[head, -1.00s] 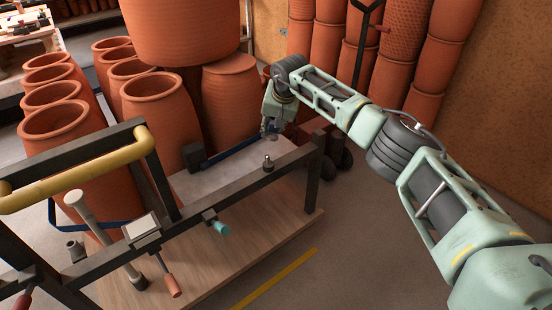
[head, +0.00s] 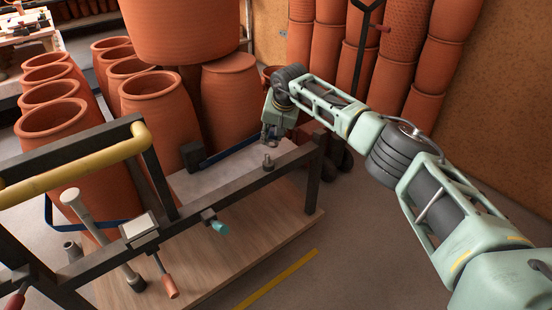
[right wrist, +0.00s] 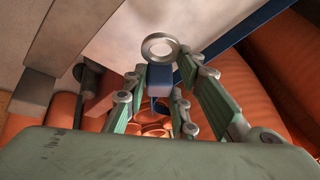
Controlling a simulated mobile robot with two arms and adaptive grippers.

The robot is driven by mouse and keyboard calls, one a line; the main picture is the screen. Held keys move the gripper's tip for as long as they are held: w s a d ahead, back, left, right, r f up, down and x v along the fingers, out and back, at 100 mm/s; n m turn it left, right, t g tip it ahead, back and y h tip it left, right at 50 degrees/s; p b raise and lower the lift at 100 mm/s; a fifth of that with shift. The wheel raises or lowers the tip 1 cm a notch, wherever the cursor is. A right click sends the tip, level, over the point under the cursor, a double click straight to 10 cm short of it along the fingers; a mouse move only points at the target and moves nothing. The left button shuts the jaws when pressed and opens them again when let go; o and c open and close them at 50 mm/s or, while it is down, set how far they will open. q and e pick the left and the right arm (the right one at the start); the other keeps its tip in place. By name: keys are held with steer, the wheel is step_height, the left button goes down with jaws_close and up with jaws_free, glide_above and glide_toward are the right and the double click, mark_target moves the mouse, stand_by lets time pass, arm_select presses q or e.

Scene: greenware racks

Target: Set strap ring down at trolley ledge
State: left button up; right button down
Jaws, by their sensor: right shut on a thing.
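The strap ring (right wrist: 160,47) is a pale metal ring with a blue tab (right wrist: 159,76) below it, seen in the right wrist view. My right gripper (right wrist: 152,98) is shut on the tab, with the ring beyond the fingers. In the head view my right gripper (head: 271,135) is at the far right end of the trolley, above or beside the grey ledge (head: 215,178). The ring cannot be made out there. Whether it touches the ledge I cannot tell. A blue strap (head: 228,150) runs along the ledge's back edge to the gripper. My left gripper is not in view.
A dark rail (head: 245,182) with a short peg (head: 268,163), a clamp (head: 140,228) and a teal-tipped fitting (head: 219,227) runs in front of the ledge. A yellow handle (head: 80,168) stands left. Large clay pots (head: 160,108) crowd behind. A wooden deck (head: 230,250) lies below.

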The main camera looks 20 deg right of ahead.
mark_target(275, 142)
steer(key=shift+f+b, duration=0.3)
steer(key=shift+f, duration=0.6)
steer(key=shift+f+b, duration=0.25)
steer(key=shift+b, duration=0.1)
steer(key=shift+f+b, duration=0.5)
steer(key=shift+f, duration=0.65)
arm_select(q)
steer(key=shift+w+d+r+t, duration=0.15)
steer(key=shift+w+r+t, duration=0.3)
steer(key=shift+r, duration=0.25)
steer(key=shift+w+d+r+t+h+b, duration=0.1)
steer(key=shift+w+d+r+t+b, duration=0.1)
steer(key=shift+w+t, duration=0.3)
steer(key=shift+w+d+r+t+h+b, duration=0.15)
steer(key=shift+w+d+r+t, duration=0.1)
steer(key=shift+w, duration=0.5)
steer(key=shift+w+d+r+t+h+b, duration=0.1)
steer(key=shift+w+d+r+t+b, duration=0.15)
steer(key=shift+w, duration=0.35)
arm_select(e)
steer(key=shift+f, duration=0.5)
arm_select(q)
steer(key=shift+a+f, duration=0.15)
arm_select(e)
steer(key=c, duration=1.4)
jaws_free()
steer(key=shift+o, duration=0.2)
